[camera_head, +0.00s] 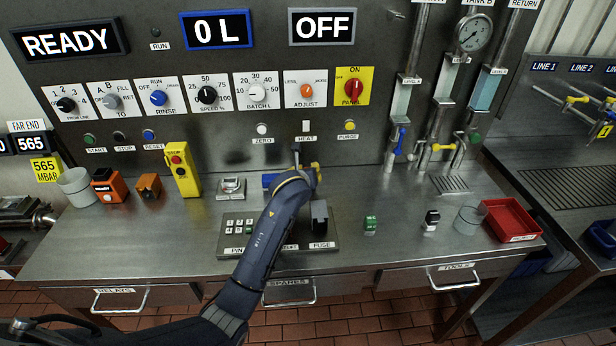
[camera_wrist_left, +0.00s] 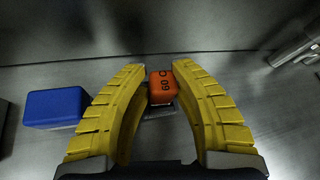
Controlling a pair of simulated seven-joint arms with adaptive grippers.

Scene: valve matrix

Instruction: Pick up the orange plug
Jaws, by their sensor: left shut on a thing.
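The orange plug (camera_wrist_left: 161,87), a small block marked "60 C", sits between the yellow fingertips of my left gripper (camera_wrist_left: 160,82) in the left wrist view. The gripper is shut on it. A small grey metal part shows just below the plug; I cannot tell whether the plug is clear of the bench. In the head view my left gripper (camera_head: 311,173) is at the back of the bench, below the HEAT switch, and the plug is hidden there. My right gripper is not in view.
A blue block (camera_wrist_left: 55,108) lies beside the gripper, and also shows in the head view (camera_head: 268,180). The PIN and FUSE panel (camera_head: 234,240) is in front, with a dark block (camera_head: 319,217) on it. A green block (camera_head: 370,225), glass (camera_head: 469,218) and red tray (camera_head: 511,219) stand rightward.

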